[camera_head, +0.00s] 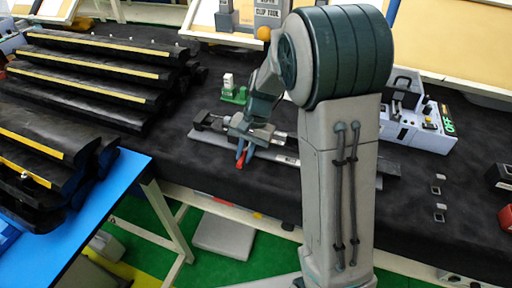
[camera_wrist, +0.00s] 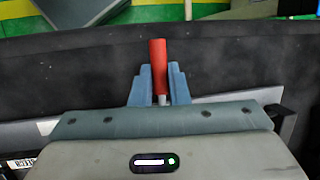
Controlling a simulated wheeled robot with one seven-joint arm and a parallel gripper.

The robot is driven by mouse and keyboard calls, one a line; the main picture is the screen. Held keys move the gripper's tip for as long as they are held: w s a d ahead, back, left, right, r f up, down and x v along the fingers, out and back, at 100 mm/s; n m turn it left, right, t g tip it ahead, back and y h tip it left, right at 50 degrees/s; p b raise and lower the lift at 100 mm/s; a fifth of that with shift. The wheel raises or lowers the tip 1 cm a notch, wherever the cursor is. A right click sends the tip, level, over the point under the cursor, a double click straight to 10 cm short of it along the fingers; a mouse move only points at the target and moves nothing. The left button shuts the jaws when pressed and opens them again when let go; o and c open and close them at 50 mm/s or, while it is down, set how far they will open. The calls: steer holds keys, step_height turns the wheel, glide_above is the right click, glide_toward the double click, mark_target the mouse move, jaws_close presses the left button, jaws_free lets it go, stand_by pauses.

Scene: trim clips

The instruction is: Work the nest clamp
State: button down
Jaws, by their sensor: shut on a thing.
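The nest clamp (camera_head: 213,123) sits on the black bench top in the middle of the head view, on a long grey trim strip or nest (camera_head: 279,154). Its red handle (camera_head: 247,156) points toward the bench's front edge. In the wrist view the red handle (camera_wrist: 158,60) stands between the two blue fingers. My gripper (camera_head: 241,152) is shut on this handle; it also shows in the wrist view (camera_wrist: 159,88). My arm and wrist hide part of the clamp and strip, so I cannot tell whether the clamp is open or closed.
Black trim parts with yellow stripes (camera_head: 90,70) are stacked at the left. A small green fixture with a white block (camera_head: 232,90) stands behind the clamp. A grey control box (camera_head: 420,125) with a green display is at the right. Small metal clips (camera_head: 437,190) lie on the bench.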

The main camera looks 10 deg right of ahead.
steer(key=c, duration=1.4)
jaws_free()
